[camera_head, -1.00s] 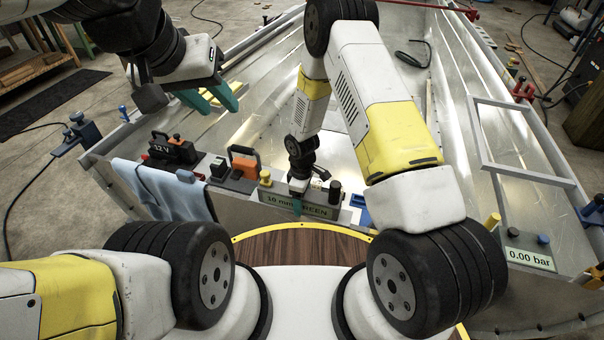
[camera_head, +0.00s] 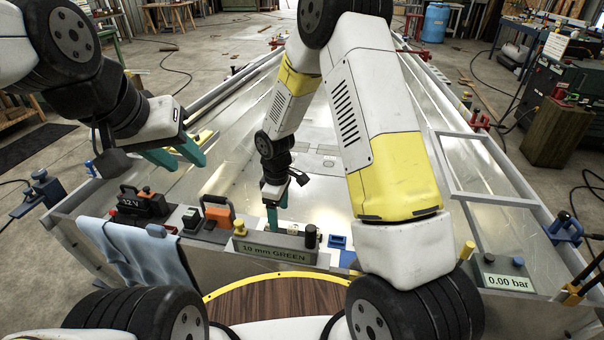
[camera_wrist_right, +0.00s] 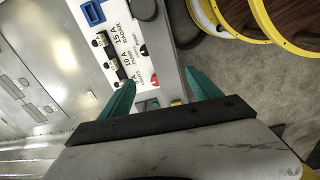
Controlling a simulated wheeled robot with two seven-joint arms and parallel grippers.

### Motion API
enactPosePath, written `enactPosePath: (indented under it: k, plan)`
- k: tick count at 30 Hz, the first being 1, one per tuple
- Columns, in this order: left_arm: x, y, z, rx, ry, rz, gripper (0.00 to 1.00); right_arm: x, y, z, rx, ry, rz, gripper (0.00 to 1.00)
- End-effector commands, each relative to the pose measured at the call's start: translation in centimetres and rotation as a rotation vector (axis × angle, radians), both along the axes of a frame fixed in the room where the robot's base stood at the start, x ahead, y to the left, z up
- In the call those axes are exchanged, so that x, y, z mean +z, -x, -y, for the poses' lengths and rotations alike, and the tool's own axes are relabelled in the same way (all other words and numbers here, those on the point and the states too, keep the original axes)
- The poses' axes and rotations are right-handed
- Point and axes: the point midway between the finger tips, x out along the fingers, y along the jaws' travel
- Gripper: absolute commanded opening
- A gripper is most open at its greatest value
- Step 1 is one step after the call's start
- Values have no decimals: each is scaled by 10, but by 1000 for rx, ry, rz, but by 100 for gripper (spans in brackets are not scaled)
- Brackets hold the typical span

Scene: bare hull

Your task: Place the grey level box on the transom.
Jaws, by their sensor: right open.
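The grey level box (camera_head: 275,250) sits along the transom (camera_head: 340,262) at the near end of the hull. Its front reads "10 mm GREEN", with a yellow knob at its left end and a black knob at its right. In the right wrist view, the box's top (camera_wrist_right: 168,50) runs up the picture. My right gripper (camera_head: 277,218) is open and empty; its teal fingers show at the top of the box, and in the wrist view (camera_wrist_right: 164,92) they are apart on either side of it. My left gripper (camera_head: 178,157) is open and empty over the hull's left part.
A white switch panel (camera_wrist_right: 110,45) lies alongside the box. Left of the box are an orange-handled item (camera_head: 217,215), a 12 V battery (camera_head: 143,203) and a blue cloth (camera_head: 140,255). A blue block (camera_head: 338,242) is at the right, and a 0.00 bar gauge (camera_head: 505,281) stands farther right.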

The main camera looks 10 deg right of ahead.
Motion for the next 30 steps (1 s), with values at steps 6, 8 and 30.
enactPosePath:
  k: [6,8,30]
  plan:
    - [0,0,0,0,0,0,36,117,4,40,-260,-63,108,73]
    - [0,0,0,0,0,0,36,148,12,52,-339,-86,134,73]
    - [0,0,0,0,0,0,36,333,192,133,-1073,-471,341,73]
